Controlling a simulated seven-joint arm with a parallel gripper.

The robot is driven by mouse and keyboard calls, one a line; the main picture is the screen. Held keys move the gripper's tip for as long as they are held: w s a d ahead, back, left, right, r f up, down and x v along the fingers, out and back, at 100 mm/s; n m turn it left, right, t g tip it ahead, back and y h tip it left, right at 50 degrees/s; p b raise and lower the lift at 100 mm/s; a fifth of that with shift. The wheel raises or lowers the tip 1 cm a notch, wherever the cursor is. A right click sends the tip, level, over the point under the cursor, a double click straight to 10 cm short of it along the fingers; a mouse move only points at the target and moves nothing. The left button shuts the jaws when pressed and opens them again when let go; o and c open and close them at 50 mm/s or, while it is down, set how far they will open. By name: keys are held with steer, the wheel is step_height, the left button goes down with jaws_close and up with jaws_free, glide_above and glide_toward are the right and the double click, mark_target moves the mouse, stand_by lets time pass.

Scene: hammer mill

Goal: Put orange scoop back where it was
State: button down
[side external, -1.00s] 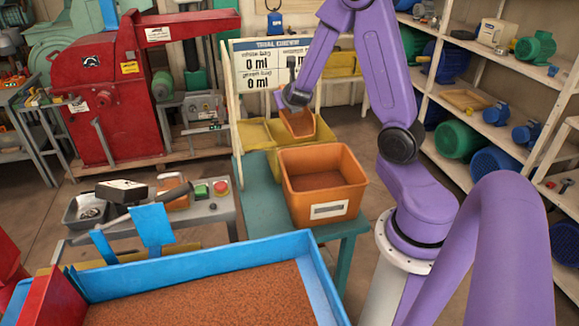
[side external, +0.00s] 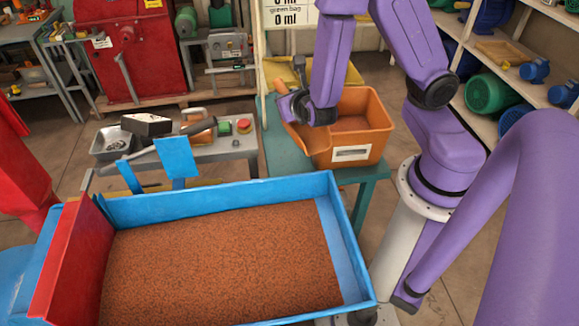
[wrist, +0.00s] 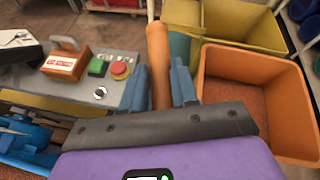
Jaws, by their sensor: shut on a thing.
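My gripper (side external: 298,108) is shut on the orange scoop (side external: 313,142), at the left side of the orange bin (side external: 372,142) in the side view. In the wrist view the scoop's orange handle (wrist: 158,58) stands between the two blue fingers of my gripper (wrist: 160,88). The scoop's pan is partly hidden by my gripper and blends with the bin's colour. I cannot tell whether it touches the bin. The orange bin (wrist: 222,58) is just right of the fingers in the wrist view and holds reddish-brown grain.
The bin stands on a teal table (side external: 283,160), with yellow bins (wrist: 245,27) behind it. A control panel (side external: 215,150) with green and red buttons is to the left. A blue trailer (side external: 270,195) full of grain lies in front. Purple arm links are mine.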

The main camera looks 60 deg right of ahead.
mark_target(302, 136)
steer(key=shift+n+t+y, duration=0.5)
steer(key=shift+n+y, duration=0.1)
steer(key=shift+n, duration=0.1)
steer(key=s+a, duration=0.1)
steer(key=s, duration=0.1)
steer(key=s+a, duration=0.3)
steer(key=s, duration=0.1)
steer(key=shift+s+a+f, duration=0.1)
steer(key=shift+a+f, duration=0.15)
steer(key=shift+a, duration=0.05)
steer(key=shift+s+a, duration=0.15)
steer(key=shift+s, duration=0.3)
steer(key=w+d, duration=0.4)
steer(key=w, duration=0.4)
steer(key=w+d, duration=0.4)
steer(key=w, duration=0.4)
step_height(302, 136, down, 18)
steer(key=shift+s+d, duration=0.15)
steer(key=c, duration=0.9)
jaws_free()
steer(key=shift+o, duration=0.2)
